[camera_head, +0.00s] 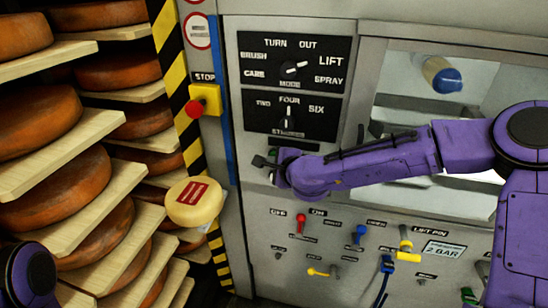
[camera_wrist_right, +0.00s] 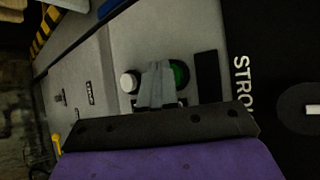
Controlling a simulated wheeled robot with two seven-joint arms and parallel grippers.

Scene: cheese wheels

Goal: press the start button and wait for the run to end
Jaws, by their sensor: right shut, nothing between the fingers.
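The green button (camera_wrist_right: 180,73), which I take for the start button, is on the grey panel in the right wrist view. The shut, empty fingers of my right gripper (camera_wrist_right: 158,72) overlap its left side. I cannot tell whether they touch it. A white button (camera_wrist_right: 130,82) is left of the fingers. In the head view my right gripper (camera_head: 273,160) is at the panel just below the strokes dial (camera_head: 287,121) and hides most of the button area. The mode dial (camera_head: 291,70) points toward LIFT. Only part of my left arm shows at the lower left; its gripper is out of view.
A red stop button (camera_head: 195,107) on a yellow box is left of the panel. Levers, including a red one (camera_head: 299,222) and a blue one (camera_head: 360,234), are below my arm. Shelves of cheese wheels (camera_head: 66,189) fill the left. A pale labelled wheel (camera_head: 194,203) is beside the panel.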

